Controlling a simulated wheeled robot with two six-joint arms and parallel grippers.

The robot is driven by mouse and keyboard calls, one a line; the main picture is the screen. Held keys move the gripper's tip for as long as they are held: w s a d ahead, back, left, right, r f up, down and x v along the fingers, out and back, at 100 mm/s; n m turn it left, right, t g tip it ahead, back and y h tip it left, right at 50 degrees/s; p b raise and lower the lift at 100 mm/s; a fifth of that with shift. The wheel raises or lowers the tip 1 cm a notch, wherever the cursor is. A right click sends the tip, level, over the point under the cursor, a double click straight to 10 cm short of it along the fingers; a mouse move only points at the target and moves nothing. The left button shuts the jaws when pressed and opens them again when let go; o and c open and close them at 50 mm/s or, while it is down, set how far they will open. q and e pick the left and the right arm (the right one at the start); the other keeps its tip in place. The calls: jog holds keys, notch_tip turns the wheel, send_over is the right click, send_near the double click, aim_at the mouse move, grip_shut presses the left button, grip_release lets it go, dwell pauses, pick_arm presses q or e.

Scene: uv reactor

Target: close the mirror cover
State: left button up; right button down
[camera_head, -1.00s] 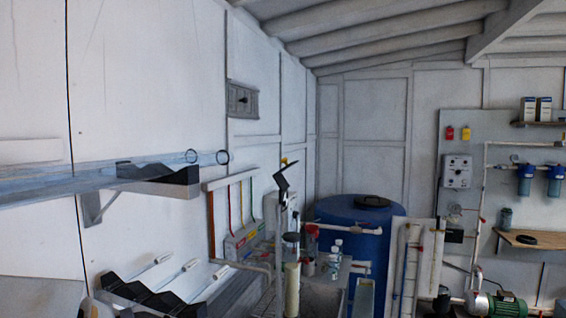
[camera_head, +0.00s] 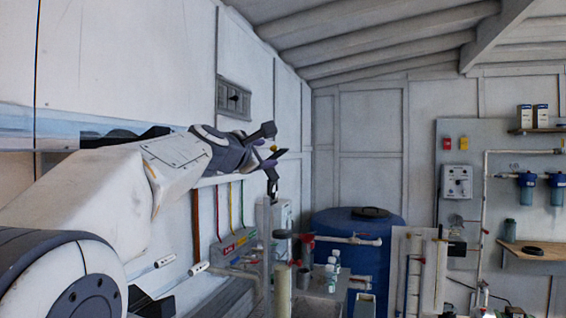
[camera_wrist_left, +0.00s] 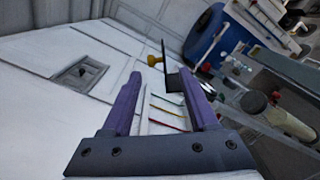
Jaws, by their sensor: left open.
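The mirror cover is a small dark flap (camera_head: 280,154) with a yellow knob (camera_head: 274,148), standing raised above the grey bench equipment. In the left wrist view the dark flap (camera_wrist_left: 166,56) and yellow knob (camera_wrist_left: 154,60) show just beyond the fingertips, between the two purple fingers. My left gripper (camera_head: 262,150) is open and close to the flap, with nothing clearly held; in the head view it partly overlaps the flap. The left wrist view shows its open fingers (camera_wrist_left: 162,78). I cannot tell whether a finger touches the flap. My right gripper is not in view.
A white box (camera_head: 281,215) stands below the flap.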

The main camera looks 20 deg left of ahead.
aim_at(272, 149)
pick_arm(q)
jog(key=w+p, duration=0.1)
jog(key=w, duration=0.3)
jog(key=w+p, duration=0.1)
jog(key=w, duration=0.1)
jog(key=shift+w+a+r+p, duration=0.1)
jog(key=shift+w+r+p, duration=0.2)
jog(key=shift+r, duration=0.05)
jog(key=shift+w+f, duration=0.1)
jog(key=shift+w, duration=0.3)
jog(key=shift+c, duration=0.3)
grip_shut()
jog(key=shift+s+r, duration=0.1)
jog(key=shift+r, duration=0.2)
